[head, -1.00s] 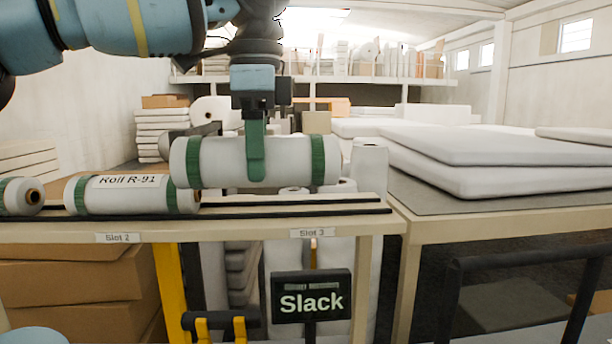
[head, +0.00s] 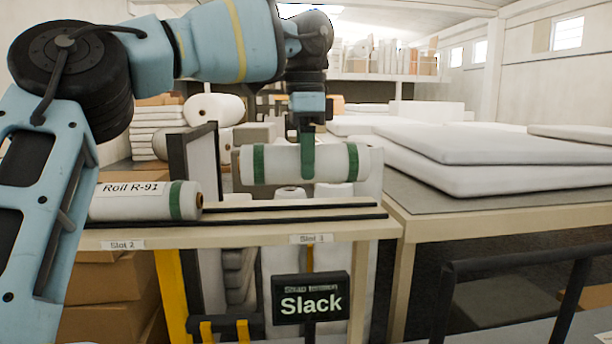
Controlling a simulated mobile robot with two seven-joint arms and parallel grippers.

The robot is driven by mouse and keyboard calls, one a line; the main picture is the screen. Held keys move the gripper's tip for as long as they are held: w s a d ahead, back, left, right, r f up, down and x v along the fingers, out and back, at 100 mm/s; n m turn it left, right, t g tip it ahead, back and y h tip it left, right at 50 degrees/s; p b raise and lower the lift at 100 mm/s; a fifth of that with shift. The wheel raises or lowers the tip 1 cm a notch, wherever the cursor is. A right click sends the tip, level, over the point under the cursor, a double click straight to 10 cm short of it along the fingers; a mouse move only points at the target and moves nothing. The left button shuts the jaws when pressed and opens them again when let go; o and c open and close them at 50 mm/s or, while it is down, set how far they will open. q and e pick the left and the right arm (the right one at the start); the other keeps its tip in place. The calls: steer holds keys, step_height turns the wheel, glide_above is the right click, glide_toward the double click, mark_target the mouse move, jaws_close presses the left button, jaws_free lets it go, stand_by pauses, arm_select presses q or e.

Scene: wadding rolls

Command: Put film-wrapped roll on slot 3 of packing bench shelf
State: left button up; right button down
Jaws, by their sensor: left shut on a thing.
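The film-wrapped roll (head: 281,165) is white with green bands near its ends. My left gripper (head: 307,164) is shut on it around the middle from above. The roll lies level, above and apparently behind the rails of the packing bench shelf (head: 250,230), over the part right of Roll R-91. The slot 3 label (head: 311,239) is on the shelf's front edge below the roll. No other roll lies on the rails there. My right gripper is not in view.
Roll R-91 (head: 135,207) lies at slot 2 (head: 123,245), partly hidden by my left arm. A dark-framed panel (head: 201,165) stands behind it. A "Slack" sign (head: 311,299) is below the shelf. A table with white slabs (head: 490,160) is at right.

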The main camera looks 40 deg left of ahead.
mark_target(307, 182)
arm_select(q)
steer(key=shift+w, duration=0.25)
steer(key=shift+f+p, duration=0.45)
steer(key=shift+f, duration=1.35)
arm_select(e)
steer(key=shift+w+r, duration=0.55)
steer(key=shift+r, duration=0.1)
arm_select(q)
steer(key=shift+f+b, duration=0.3)
steer(key=shift+f, duration=0.3)
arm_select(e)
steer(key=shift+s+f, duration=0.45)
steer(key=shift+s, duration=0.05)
arm_select(q)
steer(key=o, duration=1.1)
steer(key=shift+o, duration=0.2)
steer(key=shift+r, duration=0.1)
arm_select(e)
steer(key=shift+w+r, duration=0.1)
